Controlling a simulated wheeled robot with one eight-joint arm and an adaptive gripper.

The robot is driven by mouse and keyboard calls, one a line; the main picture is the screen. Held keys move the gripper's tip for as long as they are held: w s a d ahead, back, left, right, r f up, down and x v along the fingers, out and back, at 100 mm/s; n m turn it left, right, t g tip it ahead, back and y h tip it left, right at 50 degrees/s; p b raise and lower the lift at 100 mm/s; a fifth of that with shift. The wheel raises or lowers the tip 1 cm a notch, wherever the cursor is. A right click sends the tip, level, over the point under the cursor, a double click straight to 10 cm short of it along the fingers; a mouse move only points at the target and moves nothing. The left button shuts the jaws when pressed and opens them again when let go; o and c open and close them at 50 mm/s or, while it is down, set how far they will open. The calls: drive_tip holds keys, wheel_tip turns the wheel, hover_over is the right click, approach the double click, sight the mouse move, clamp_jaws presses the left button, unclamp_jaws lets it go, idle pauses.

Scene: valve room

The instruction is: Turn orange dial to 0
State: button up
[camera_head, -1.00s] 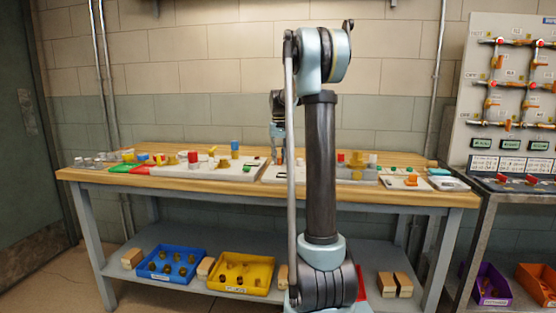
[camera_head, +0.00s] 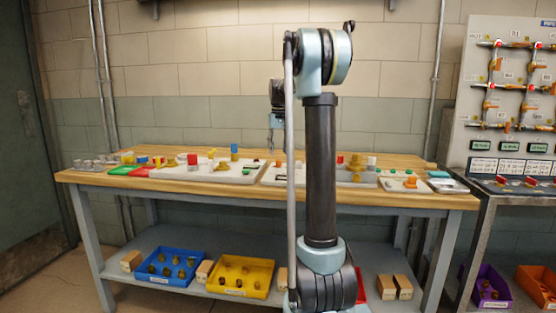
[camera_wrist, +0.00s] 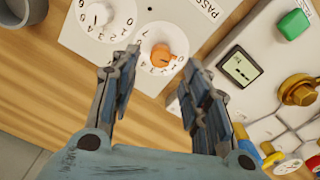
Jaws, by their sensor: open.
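The orange dial (camera_wrist: 161,55) sits at the centre of a round white scale with numbers, on a white panel (camera_wrist: 112,32) in the wrist view. My gripper (camera_wrist: 160,62) is open and empty. Its two fingers appear on either side of the dial in the picture, with a visible gap around it. The fingers look apart from the dial; the distance is hard to judge. A white dial (camera_wrist: 97,16) with its own number scale is just to the upper left. In the head view my gripper (camera_head: 271,146) hangs over the bench, partly beside my arm, which hides the bench behind it.
A panel with a small display (camera_wrist: 240,67), a green button (camera_wrist: 294,25) and a brass knob (camera_wrist: 298,91) lies to the right. A grey cup (camera_wrist: 22,12) stands at upper left. Blue (camera_head: 168,281) and yellow (camera_head: 240,291) bins are below.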

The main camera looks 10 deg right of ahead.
wheel_tip(320, 180, up, 7)
idle(0.3)
drive_tip(key=s+f+t, duration=0.1)
drive_tip(key=s+f, duration=0.4)
drive_tip(key=s, duration=0.8)
drive_tip(key=s+f, duration=0.5)
drive_tip(key=s, duration=0.8)
drive_tip(key=s+f+t, duration=0.1)
drive_tip(key=s+f, duration=1.7)
drive_tip(key=f, duration=0.1)
drive_tip(key=shift+s+a+f+m, duration=0.2)
drive_tip(key=shift+s+f+m, duration=0.05)
drive_tip(key=shift+f+m, duration=0.15)
drive_tip(key=shift+w+f, duration=0.15)
drive_tip(key=shift+w, duration=0.3)
